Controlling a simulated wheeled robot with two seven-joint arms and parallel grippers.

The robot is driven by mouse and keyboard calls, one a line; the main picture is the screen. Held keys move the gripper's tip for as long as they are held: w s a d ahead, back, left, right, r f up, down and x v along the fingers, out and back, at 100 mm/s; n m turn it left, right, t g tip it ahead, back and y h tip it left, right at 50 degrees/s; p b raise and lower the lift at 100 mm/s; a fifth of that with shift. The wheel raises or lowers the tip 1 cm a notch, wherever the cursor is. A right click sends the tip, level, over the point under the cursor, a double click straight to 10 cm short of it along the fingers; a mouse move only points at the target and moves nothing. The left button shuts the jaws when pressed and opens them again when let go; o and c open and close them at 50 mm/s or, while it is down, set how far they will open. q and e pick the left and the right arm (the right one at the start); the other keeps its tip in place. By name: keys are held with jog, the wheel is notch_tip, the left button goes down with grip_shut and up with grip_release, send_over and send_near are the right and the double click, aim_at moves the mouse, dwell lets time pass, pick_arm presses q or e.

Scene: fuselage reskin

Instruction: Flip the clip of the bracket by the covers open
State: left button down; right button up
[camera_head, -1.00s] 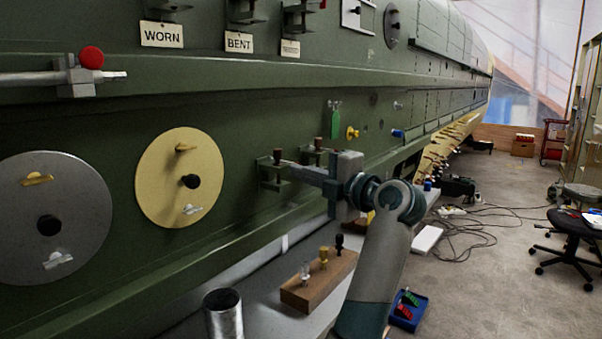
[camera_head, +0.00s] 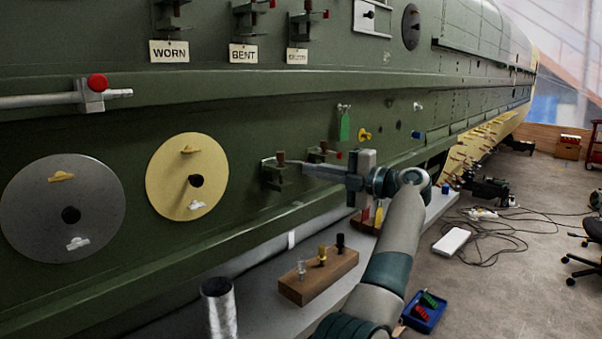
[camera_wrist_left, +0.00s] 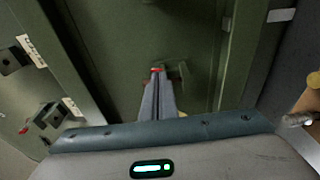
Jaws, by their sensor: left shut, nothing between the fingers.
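The bracket by the covers (camera_head: 274,177) is a small dark green fitting on the green fuselage wall, with a brown knob on top. The covers are a grey disc (camera_head: 40,220) and a yellow disc (camera_head: 165,185) to its left. My left gripper (camera_head: 306,167) comes from the right with its fingers shut and empty, tips close to the bracket. I cannot tell whether they touch it. In the left wrist view, the shut fingers (camera_wrist_left: 157,90) point at the wall, with a red spot at their tips and the bracket (camera_wrist_left: 180,74) just right of them. The clip's position is unclear. My right gripper is not in view.
A second bracket (camera_head: 322,154) sits just behind my left fingers. Above are a ledge, a rod with a red knob (camera_head: 97,82) and brackets labelled WORN (camera_head: 169,52) and BENT (camera_head: 243,54). Below, a wooden block (camera_head: 320,277) and a metal cup (camera_head: 218,308) stand on a grey bench.

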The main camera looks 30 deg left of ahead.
pick_arm(q)
jog(key=w, duration=0.2)
jog(key=w+p, duration=0.1)
jog(key=shift+w+a, duration=0.3)
jog(key=shift+w, duration=0.05)
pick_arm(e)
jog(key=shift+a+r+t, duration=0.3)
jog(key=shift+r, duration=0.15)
